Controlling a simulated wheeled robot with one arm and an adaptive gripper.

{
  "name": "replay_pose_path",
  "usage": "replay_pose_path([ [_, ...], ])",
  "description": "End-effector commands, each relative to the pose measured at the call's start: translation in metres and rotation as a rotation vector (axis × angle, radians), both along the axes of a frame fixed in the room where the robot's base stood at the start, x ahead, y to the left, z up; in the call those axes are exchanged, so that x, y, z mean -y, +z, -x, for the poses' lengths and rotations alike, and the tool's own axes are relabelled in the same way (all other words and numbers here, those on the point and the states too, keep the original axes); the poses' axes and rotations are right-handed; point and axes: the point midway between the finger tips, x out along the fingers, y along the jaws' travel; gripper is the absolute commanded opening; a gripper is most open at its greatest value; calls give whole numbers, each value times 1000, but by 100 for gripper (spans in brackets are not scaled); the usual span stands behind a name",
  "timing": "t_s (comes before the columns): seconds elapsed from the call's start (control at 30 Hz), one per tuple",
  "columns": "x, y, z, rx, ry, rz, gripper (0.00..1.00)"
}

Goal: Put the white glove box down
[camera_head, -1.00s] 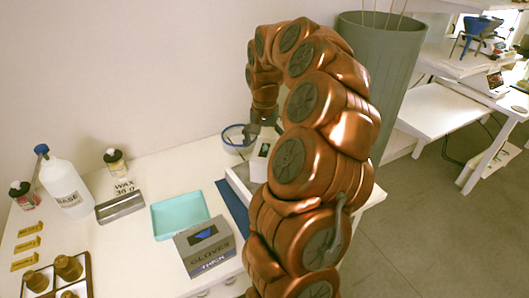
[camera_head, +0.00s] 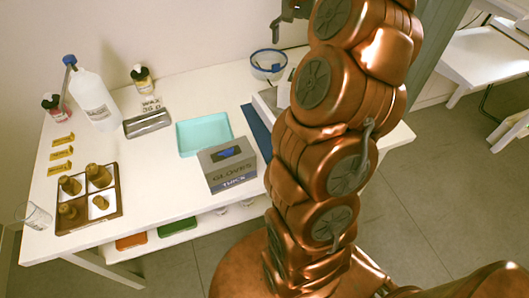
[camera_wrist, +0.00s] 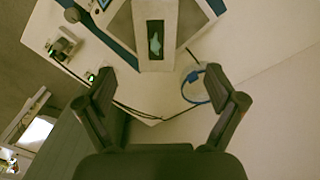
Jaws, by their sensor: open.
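The white glove box (camera_wrist: 155,52) stands at the top middle of the wrist view, with a dark slot and a pale teal glove showing in it. In the head view only a white sliver of it (camera_head: 284,94) shows beside my arm; the rest is hidden. My gripper (camera_wrist: 160,78) is open and empty, its two fingers spread wide, with the box beyond the tips. In the head view my gripper (camera_head: 279,28) is at the top edge, above and behind the table's blue-rimmed bowl, clear of the box.
The blue-rimmed bowl (camera_head: 268,66) is near the white box. A grey box of thick gloves (camera_head: 230,170), a teal tray (camera_head: 203,134), a metal tray (camera_head: 147,124), a white bottle (camera_head: 96,100) and a brown rack (camera_head: 118,207) stand left of my arm. Bare table lies between them.

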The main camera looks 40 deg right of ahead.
Motion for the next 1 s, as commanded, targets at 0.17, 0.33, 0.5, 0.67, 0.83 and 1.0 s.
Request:
replay_pose_path([
  [0.17, -57, 7, -3, 8, 169, -5, 93],
  [0.33, -134, 8, 11, 2, 393, -11, 93],
  [0.5, -203, -1, 46, -22, 598, -20, 93],
  [0.67, -253, -18, 92, -51, 753, -28, 93],
  [0.83, -289, -44, 149, -93, 878, -41, 93],
  [1.0, -308, -70, 202, -128, 955, -59, 93],
])
